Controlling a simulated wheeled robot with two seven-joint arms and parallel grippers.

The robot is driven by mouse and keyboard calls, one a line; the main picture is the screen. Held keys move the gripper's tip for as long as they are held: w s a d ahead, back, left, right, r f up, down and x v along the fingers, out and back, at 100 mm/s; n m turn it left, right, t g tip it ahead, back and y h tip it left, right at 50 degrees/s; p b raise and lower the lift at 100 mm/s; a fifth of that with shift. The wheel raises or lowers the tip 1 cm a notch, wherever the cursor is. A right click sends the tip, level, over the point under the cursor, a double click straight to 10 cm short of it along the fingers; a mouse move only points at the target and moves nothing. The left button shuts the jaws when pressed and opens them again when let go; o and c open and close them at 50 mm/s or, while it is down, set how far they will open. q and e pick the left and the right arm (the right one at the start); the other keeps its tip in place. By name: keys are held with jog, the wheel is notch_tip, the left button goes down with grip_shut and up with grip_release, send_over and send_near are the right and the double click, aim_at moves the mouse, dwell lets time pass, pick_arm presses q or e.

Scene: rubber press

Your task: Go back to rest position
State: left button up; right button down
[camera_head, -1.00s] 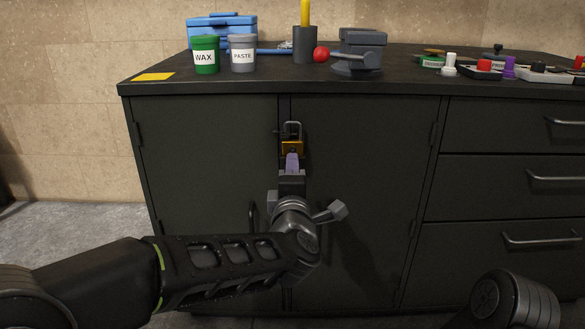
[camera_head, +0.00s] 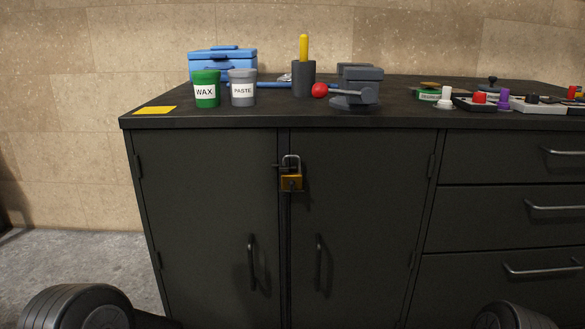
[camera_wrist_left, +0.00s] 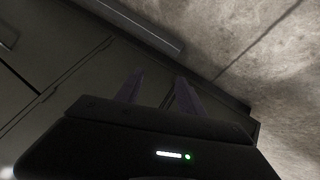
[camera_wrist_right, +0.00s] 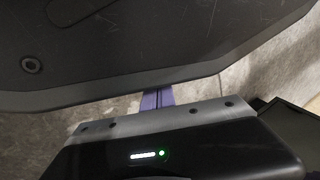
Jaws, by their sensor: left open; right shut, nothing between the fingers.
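My left gripper (camera_wrist_left: 158,92) shows in the left wrist view with its two purple fingers apart and nothing between them. The dark cabinet and the floor lie beyond it. My right gripper (camera_wrist_right: 158,97) shows in the right wrist view with its purple fingers together and nothing held. A large dark rounded surface, probably part of my own body, is close in front of it. Neither gripper shows in the head view; only dark rounded arm parts show at its lower left and lower right corners.
A dark cabinet (camera_head: 210,200) stands ahead, its doors joined by a brass padlock (camera_head: 291,182). On top are a green wax tin (camera_head: 206,90), a grey paste tin (camera_head: 243,88), a blue toolbox (camera_head: 222,62), a grey press (camera_head: 358,88) and small stamps. The space before the doors is clear.

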pick_arm(q)
jog(key=s+a+f+n+g+p, duration=0.1)
jog(key=s+a+f+g, duration=0.3)
jog(key=s+f, duration=0.5)
jog(key=s+a+f+g, duration=0.2)
jog(key=s+a+f, duration=0.35)
jog(key=s, duration=0.55)
notch_tip(320, 180, up, 38)
jog(key=s+d+p, duration=0.2)
jog(key=s+p, duration=0.1)
jog(key=p, duration=3.5)
jog(key=shift+f+g, duration=0.15)
jog(key=shift+g, duration=0.25)
pick_arm(e)
jog(key=s+a+r, duration=0.1)
jog(key=s+r, duration=0.1)
jog(key=r, duration=1.7)
jog(key=s+a+r+g, duration=0.1)
jog(key=r, duration=1.9)
jog(key=shift+s+r+n, duration=0.15)
jog(key=shift+s+n, duration=0.15)
jog(key=shift+s, duration=0.05)
pick_arm(q)
jog(key=shift+w+d, duration=0.1)
pick_arm(e)
jog(key=shift+d, duration=0.1)
